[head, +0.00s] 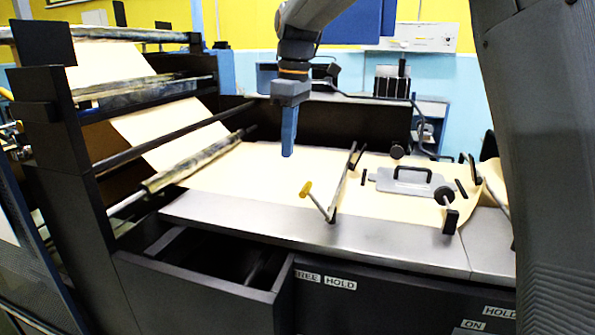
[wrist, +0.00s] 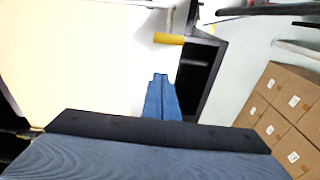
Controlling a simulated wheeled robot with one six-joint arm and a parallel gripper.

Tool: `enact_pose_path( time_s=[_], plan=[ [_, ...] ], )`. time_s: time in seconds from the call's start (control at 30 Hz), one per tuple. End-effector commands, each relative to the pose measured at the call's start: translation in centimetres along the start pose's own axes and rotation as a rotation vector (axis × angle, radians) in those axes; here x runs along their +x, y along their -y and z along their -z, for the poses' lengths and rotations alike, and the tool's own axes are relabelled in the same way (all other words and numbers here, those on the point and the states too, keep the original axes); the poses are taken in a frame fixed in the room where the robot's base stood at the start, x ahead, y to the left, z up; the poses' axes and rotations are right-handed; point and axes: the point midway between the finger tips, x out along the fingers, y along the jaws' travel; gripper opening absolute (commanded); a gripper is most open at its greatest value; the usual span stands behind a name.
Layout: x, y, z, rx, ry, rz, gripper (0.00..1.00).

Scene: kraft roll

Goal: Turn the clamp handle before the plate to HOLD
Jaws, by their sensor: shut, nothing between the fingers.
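The clamp handle (head: 317,203) is a thin lever with a yellow grip, at the near edge of the paper, left of the plate. It leans up and left from its pivot, toward the FREE side; the FREE (head: 307,276) and HOLD (head: 340,283) labels are on the front panel below. The grey plate (head: 398,187) with a black handle lies on the paper to the right. My gripper (head: 287,153) is shut and empty, pointing down above the paper, apart from the handle. In the wrist view, the yellow grip (wrist: 169,39) shows beyond my fingertips (wrist: 161,78).
An open dark bin (head: 215,268) is at the front left. Rollers (head: 195,160) carry the paper (head: 235,185) at left. A black-knobbed lever (head: 446,208) stands right of the plate. Cardboard boxes (wrist: 287,115) show at right in the wrist view.

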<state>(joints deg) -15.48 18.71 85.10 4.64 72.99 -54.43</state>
Motion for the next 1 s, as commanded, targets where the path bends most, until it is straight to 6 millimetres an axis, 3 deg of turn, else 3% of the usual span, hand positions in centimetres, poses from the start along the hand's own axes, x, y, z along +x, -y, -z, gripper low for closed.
enact_pose_path(
  time_s=[0.13,0.27,0.67,1.0],
  plan=[
    [0.0,-0.1,0.5,-0.027,0.000,0.004,0.00],
    [1.7,0.0,0.3,-0.025,0.002,0.006,0.00],
    [9.4,0.1,0.4,-0.025,0.002,0.005,0.00],
    [8.1,-0.1,-3.0,-0.025,-0.002,0.002,0.00]
  ],
)
